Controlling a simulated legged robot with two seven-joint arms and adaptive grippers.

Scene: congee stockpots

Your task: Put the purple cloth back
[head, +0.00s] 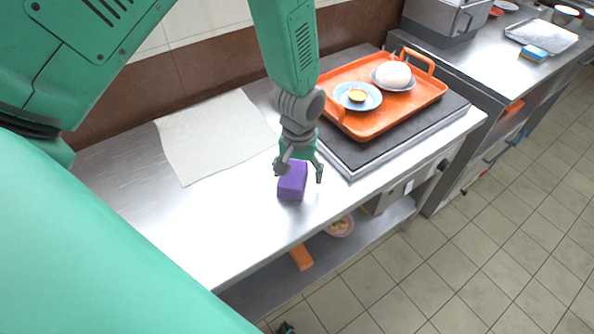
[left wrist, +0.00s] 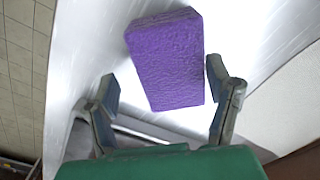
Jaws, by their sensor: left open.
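The purple cloth (head: 291,184) is a folded block on the steel counter, near its front edge. It also shows in the left wrist view (left wrist: 168,62), lying between and beyond the fingertips. My left gripper (head: 298,170) points down over the cloth, its fingers spread to either side. In the left wrist view the left gripper (left wrist: 162,85) is open, with a gap between the cloth and at least the left finger. My right gripper is not recognisable in these frames.
A white sheet (head: 213,136) lies on the counter at left. An orange tray (head: 408,102) with bowls stands on a dark griddle (head: 355,155) to the right. A blue-and-yellow sponge (head: 534,53) lies on the far counter. The counter (head: 215,235) is bare front left.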

